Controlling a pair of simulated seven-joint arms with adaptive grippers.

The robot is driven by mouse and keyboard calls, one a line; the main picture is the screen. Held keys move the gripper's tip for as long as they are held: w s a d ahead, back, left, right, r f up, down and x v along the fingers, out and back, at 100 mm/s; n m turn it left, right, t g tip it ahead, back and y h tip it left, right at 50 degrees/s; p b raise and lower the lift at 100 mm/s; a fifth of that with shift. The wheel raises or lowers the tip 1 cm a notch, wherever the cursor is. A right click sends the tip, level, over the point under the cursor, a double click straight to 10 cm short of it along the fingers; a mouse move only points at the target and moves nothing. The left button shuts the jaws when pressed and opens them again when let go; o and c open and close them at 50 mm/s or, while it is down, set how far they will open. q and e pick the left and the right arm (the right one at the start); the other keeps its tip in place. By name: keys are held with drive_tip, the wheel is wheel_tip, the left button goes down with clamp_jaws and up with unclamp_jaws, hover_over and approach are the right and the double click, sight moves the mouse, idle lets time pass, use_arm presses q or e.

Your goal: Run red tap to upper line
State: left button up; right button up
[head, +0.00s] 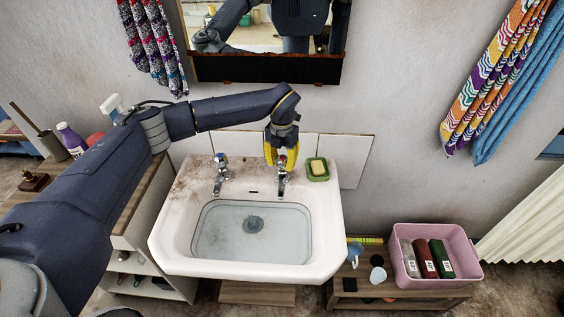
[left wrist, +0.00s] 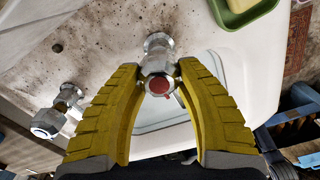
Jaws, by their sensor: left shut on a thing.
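The white washbasin (head: 172,243) stands against the wall in the head view. Its bowl looks to hold clear, pale bluish water (head: 225,245), with the dark drain (head: 254,224) showing through. The red tap (left wrist: 158,84) has a chrome body and a red cap; in the head view its spout (head: 282,188) shows below my gripper. My left gripper (head: 282,157) has its yellow fingers on both sides of the red tap's head, closed on it. The blue-capped tap (head: 221,172) is to the left, untouched. I cannot make out any line or running stream. My right gripper is not in view.
A green soap dish (head: 317,169) with yellow soap sits on the basin's back right corner, near the red tap. A mirror (head: 268,68) hangs above.

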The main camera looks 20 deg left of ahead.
sight(282, 159)
use_arm(q)
drive_tip(key=shift+f+m, duration=0.1)
drive_tip(key=shift+m, duration=0.2)
drive_tip(key=o, duration=1.2)
drive_tip(key=shift+r, duration=3.75)
